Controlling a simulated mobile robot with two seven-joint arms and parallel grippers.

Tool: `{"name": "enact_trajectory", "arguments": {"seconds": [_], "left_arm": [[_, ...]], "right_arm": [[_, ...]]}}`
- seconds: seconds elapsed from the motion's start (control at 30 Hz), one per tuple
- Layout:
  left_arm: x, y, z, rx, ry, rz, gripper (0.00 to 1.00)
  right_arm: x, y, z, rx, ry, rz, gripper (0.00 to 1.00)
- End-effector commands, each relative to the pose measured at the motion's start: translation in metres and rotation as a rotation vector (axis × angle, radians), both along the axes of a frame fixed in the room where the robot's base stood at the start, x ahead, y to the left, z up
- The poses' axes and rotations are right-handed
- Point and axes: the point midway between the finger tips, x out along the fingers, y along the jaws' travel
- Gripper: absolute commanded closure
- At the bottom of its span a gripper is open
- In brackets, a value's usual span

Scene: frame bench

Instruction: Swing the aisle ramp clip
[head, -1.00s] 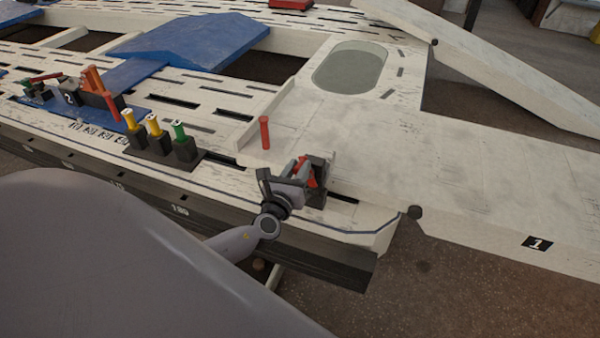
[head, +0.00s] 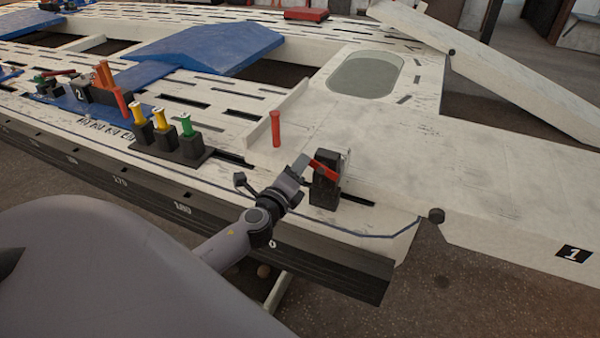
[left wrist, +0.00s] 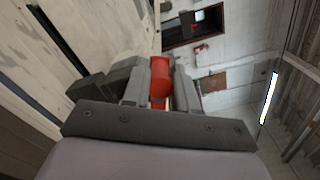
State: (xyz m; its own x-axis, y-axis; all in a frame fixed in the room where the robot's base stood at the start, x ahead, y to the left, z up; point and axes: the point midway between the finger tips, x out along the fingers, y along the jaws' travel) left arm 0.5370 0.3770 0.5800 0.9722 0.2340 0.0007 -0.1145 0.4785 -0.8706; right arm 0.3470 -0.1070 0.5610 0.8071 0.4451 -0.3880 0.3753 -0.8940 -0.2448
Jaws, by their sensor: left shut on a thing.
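The aisle ramp clip is a black block (head: 325,181) with a red lever (head: 323,169), at the near inner corner of the white ramp (head: 440,165). My left gripper (head: 304,164) is shut on the red lever, which tilts down toward the right in the head view. In the left wrist view the red lever (left wrist: 160,77) sits between the two grey fingers (left wrist: 160,92). A separate red post (head: 276,128) stands upright just behind, on the ramp's edge. My right gripper is not in view.
Several yellow- and green-topped clamps (head: 165,133) stand on a black base left of my gripper. A blue plate (head: 100,100) with red and orange parts lies farther left. A second white ramp (head: 500,85) slopes at the back right. The bench front edge (head: 330,262) is close below my arm.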

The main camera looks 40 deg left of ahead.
Motion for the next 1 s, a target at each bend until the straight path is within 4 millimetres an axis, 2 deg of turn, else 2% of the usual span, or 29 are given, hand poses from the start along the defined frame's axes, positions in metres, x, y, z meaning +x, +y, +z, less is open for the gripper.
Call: {"name": "enact_trajectory", "arguments": {"seconds": [0.03, 0.4, 0.93, 0.97, 1.0], "left_arm": [[-0.001, -0.001, -0.006, -0.034, -0.005, -0.003, 1.0], [-0.001, 0.001, -0.011, -0.175, -0.039, -0.003, 1.0], [-0.001, 0.001, -0.011, -0.196, -0.042, -0.003, 1.0], [-0.001, 0.001, -0.011, -0.196, -0.042, -0.003, 0.66], [-0.001, 0.001, -0.011, -0.196, -0.042, -0.003, 0.53]], "right_arm": [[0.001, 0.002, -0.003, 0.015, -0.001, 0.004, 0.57], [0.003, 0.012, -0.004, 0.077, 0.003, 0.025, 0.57], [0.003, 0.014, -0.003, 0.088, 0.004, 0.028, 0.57], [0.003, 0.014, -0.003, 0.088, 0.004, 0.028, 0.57], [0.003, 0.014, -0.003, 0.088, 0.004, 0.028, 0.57]]}}
